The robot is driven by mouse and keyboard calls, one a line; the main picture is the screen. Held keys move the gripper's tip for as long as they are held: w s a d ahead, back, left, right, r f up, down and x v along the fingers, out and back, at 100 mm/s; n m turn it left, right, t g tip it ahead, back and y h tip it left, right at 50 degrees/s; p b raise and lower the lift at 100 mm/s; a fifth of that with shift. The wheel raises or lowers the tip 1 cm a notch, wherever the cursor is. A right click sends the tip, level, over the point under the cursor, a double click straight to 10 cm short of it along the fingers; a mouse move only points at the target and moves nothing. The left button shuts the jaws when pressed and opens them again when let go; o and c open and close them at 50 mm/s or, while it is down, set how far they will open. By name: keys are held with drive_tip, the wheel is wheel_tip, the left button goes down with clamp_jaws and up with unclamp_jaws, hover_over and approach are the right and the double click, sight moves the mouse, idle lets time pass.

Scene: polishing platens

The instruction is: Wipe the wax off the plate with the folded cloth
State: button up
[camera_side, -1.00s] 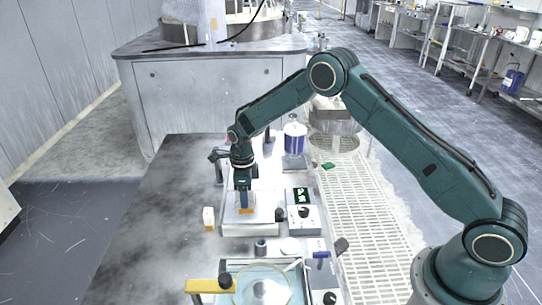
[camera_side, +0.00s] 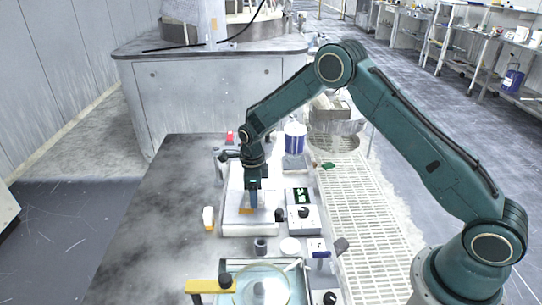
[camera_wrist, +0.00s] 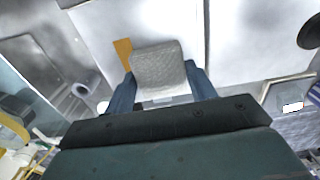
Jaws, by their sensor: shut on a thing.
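My gripper (camera_side: 253,205) is shut on the folded cloth (camera_wrist: 160,68), a pale grey pad between the two blue fingers in the wrist view. The plate (camera_side: 232,213) is a pale, flat square surface under my gripper. The cloth is low over the plate; I cannot tell whether it touches. The amber wax patch (camera_wrist: 123,52) shows just left of the cloth in the wrist view, and as a small orange spot (camera_side: 245,210) beside the fingers in the side view. Part of the wax may be hidden under the cloth.
A control box with a green display (camera_side: 301,195) and dark knobs stands right of the plate. A small white bottle (camera_side: 208,218) stands to the left. The bench's left side is clear.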

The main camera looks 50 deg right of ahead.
drive_tip(key=shift+w+a, duration=1.65)
drive_tip(key=shift+a, duration=0.25)
drive_tip(key=shift+s+a, duration=0.95)
drive_tip(key=shift+s, duration=0.25)
drive_tip(key=shift+s+d, duration=1.75)
drive_tip(key=shift+d, duration=0.1)
drive_tip(key=shift+w+a, duration=1.8)
drive_tip(key=shift+a, duration=0.05)
drive_tip(key=shift+s+d, duration=1.8)
drive_tip(key=shift+d, duration=0.05)
drive_tip(key=shift+w+a, duration=1.85)
drive_tip(key=shift+w+a+r, duration=0.1)
drive_tip(key=shift+r, duration=0.05)
wheel_tip(320, 180, up, 8)
